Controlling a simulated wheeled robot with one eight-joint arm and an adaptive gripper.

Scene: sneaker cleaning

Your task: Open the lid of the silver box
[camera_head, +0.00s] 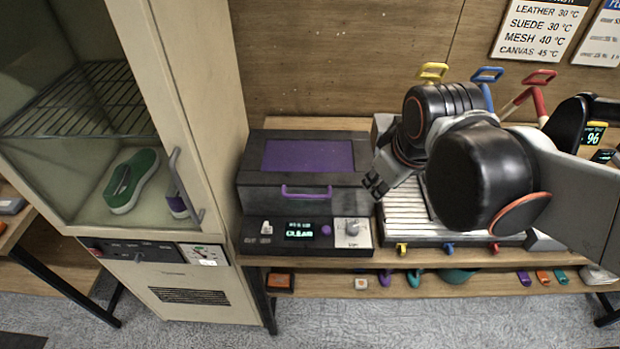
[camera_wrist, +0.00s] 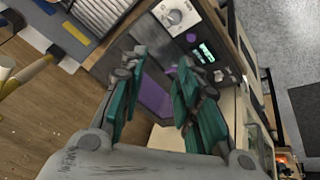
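The box (camera_head: 253,165) is dark grey in these pictures, with a purple panel (camera_head: 308,155) on its closed lid and a purple handle (camera_head: 307,193) at the lid's front edge. A display (camera_head: 299,231) and a dial (camera_head: 352,227) are on its front. My gripper (camera_head: 375,186) is just right of the box, near its right front corner, apart from the handle. In the wrist view, my gripper (camera_wrist: 157,72) has its teal-padded fingers spread with nothing between them. The purple panel (camera_wrist: 154,93) shows beyond them; the handle is not clear there.
A cream cabinet (camera_head: 217,110) with a glass door stands close on the left, holding a green shoe (camera_head: 131,181). A white ribbed rack (camera_head: 405,211) lies right of the box. Yellow, blue and red handled tools stand behind my arm. A wooden wall (camera_head: 330,60) is behind the bench.

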